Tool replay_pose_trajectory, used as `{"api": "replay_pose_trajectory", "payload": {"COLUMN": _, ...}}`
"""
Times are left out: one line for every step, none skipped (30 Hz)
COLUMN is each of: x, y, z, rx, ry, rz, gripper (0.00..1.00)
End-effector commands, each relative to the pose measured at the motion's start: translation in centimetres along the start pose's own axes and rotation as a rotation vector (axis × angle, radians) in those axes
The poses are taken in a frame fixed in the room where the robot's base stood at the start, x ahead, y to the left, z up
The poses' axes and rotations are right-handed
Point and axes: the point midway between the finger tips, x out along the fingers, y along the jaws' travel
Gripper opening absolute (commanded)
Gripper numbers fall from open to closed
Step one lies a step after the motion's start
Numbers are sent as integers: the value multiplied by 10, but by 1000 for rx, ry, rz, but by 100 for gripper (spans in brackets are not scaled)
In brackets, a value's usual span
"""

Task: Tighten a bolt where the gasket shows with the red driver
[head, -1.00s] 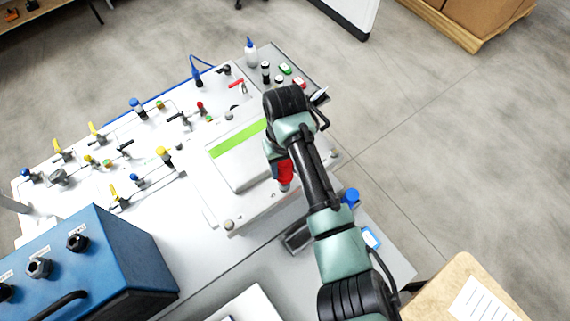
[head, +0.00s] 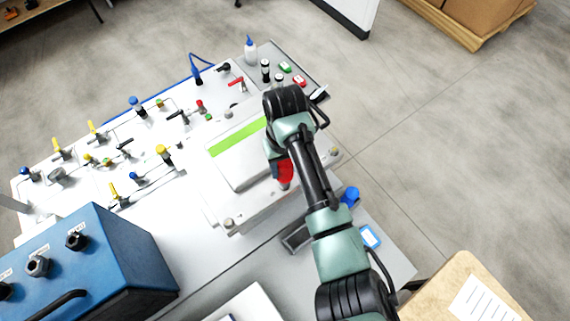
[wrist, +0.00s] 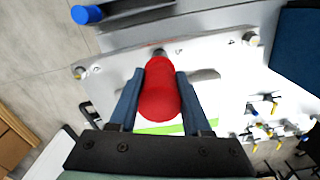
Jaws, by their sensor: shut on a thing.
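The red driver (wrist: 160,92) is between the two blue-grey fingers of my gripper (wrist: 157,97), which is shut on it. In the head view the driver (head: 285,170) shows below my wrist, over the front edge of the white cover plate (head: 262,211). A grey bolt head (wrist: 159,52) shows just beyond the driver in the wrist view; I cannot tell whether the tip touches it. Other bolts sit at the plate's front left corner (head: 229,224), right corner (head: 335,152) and back (head: 228,113). I cannot make out the gasket.
A blue box (head: 118,255) with black knobs stands at the front left. Valves and tubing (head: 134,177) cover the left of the bench. A blue cylindrical thing (head: 350,196) lies right of the plate. A white bottle (head: 250,50) stands at the back.

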Motion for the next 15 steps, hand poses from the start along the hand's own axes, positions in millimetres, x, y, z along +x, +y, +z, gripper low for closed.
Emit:
{"api": "replay_pose_trajectory", "payload": {"x": 1, "y": 0, "z": 0, "rx": 0, "ry": 1, "rz": 0, "gripper": 0}}
{"api": "replay_pose_trajectory", "payload": {"x": 2, "y": 0, "z": 0, "rx": 0, "ry": 1, "rz": 0, "gripper": 0}}
{"api": "replay_pose_trajectory", "payload": {"x": 2, "y": 0, "z": 0, "rx": 0, "ry": 1, "rz": 0, "gripper": 0}}
{"api": "replay_pose_trajectory", "payload": {"x": 3, "y": 0, "z": 0, "rx": 0, "ry": 1, "rz": 0, "gripper": 0}}
{"api": "replay_pose_trajectory", "payload": {"x": 3, "y": 0, "z": 0, "rx": 0, "ry": 1, "rz": 0, "gripper": 0}}
{"api": "replay_pose_trajectory", "payload": {"x": 4, "y": 0, "z": 0, "rx": 0, "ry": 1, "rz": 0, "gripper": 0}}
{"api": "replay_pose_trajectory", "payload": {"x": 4, "y": 0, "z": 0, "rx": 0, "ry": 1, "rz": 0, "gripper": 0}}
{"api": "replay_pose_trajectory", "payload": {"x": 5, "y": 0, "z": 0, "rx": 0, "ry": 1, "rz": 0, "gripper": 0}}
{"api": "replay_pose_trajectory", "payload": {"x": 5, "y": 0, "z": 0, "rx": 0, "ry": 1, "rz": 0, "gripper": 0}}
{"api": "replay_pose_trajectory", "payload": {"x": 6, "y": 0, "z": 0, "rx": 0, "ry": 1, "rz": 0, "gripper": 0}}
{"api": "replay_pose_trajectory", "payload": {"x": 6, "y": 0, "z": 0, "rx": 0, "ry": 1, "rz": 0, "gripper": 0}}
{"api": "replay_pose_trajectory", "payload": {"x": 7, "y": 0, "z": 0, "rx": 0, "ry": 1, "rz": 0, "gripper": 0}}
{"api": "replay_pose_trajectory", "payload": {"x": 7, "y": 0, "z": 0, "rx": 0, "ry": 1, "rz": 0, "gripper": 0}}
{"api": "replay_pose_trajectory", "payload": {"x": 8, "y": 0, "z": 0, "rx": 0, "ry": 1, "rz": 0, "gripper": 0}}
{"api": "replay_pose_trajectory", "payload": {"x": 8, "y": 0, "z": 0, "rx": 0, "ry": 1, "rz": 0, "gripper": 0}}
